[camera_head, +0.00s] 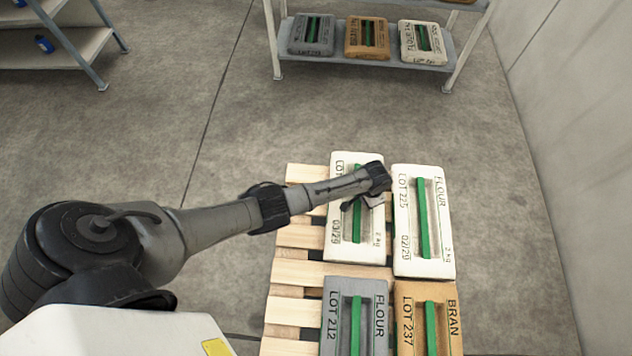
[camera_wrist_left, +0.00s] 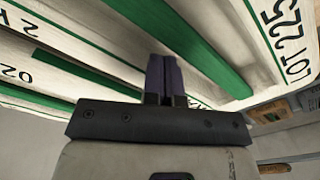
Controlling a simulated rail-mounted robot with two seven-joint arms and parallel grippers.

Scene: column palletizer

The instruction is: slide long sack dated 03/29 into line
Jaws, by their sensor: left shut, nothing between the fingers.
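The long white sack dated 03/29 (camera_head: 374,246) lies on the pallet in the head view, with a green strip along its middle and its lot text partly hidden by my left arm. My left gripper (camera_head: 350,204) is over this sack, near its middle. Its fingers are shut and empty in the left wrist view (camera_wrist_left: 163,78), close to white sack surfaces and green strips. Whether they touch a sack is unclear. A white flour sack, LOT 225 (camera_head: 405,225), dated 02/29, lies to the right, with a narrow gap between the two. My right gripper is out of view.
A grey flour sack, LOT 212 (camera_head: 340,318), and an orange bran sack, LOT 237 (camera_head: 445,325), lie on the near part of the wooden pallet (camera_head: 300,236). A shelf (camera_head: 275,50) with several sacks stands behind. Floor is clear between shelf and pallet.

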